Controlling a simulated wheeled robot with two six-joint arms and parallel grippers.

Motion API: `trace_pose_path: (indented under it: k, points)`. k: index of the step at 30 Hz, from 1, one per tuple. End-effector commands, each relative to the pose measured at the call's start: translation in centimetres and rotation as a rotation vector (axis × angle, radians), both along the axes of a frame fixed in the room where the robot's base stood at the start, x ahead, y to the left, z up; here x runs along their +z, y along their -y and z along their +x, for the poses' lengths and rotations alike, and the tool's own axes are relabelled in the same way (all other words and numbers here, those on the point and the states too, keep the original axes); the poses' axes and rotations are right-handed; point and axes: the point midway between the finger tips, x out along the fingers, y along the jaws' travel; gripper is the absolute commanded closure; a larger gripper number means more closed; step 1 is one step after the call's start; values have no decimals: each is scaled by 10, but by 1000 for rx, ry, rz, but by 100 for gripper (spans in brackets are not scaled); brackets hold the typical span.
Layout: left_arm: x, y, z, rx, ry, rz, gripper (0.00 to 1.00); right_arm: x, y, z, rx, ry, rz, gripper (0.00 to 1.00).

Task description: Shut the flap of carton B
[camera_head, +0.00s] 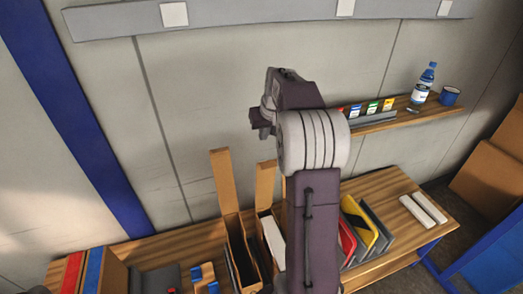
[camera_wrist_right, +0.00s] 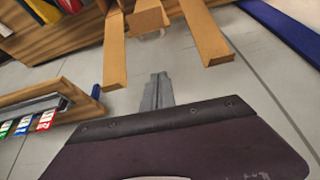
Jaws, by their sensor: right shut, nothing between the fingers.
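Narrow brown cartons stand on the wooden bench, with tall flaps upright. The left carton (camera_head: 238,252) has its flap (camera_head: 225,180) up. The middle carton's flap (camera_head: 264,186) is also up. A third flap shows only as a sliver behind my right arm. I cannot read any letters, so I cannot tell which is carton B. The right wrist view shows a left flap (camera_wrist_right: 114,52), a right flap (camera_wrist_right: 206,32) and a shorter piece (camera_wrist_right: 149,17) between them. My right gripper (camera_wrist_right: 157,82) is shut and empty, apart from the flaps. My left gripper is not in view.
A wall shelf (camera_head: 385,119) holds a bottle (camera_head: 423,85), a blue mug (camera_head: 450,96) and coloured tabs. Red and yellow folders (camera_head: 359,228) stand right of my arm. White bars (camera_head: 423,208) lie at the bench's right. Red and blue binders (camera_head: 84,271) stand left.

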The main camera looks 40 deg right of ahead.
Motion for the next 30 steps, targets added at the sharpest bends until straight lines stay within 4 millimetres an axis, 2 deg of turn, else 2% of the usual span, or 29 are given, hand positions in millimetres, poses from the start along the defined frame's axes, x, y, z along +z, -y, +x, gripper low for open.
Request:
trace_pose_path:
  k: [9, 15, 19, 30]
  points:
    - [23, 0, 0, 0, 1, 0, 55, -60, 9, 28, 1, -5, 3, 100]
    - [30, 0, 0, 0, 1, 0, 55, -79, 1, 7, -2, -3, 2, 100]
    - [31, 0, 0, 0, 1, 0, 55, -85, -1, 1, -1, -1, 0, 100]
    - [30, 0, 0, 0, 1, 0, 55, -87, -1, 0, -1, 0, -2, 100]
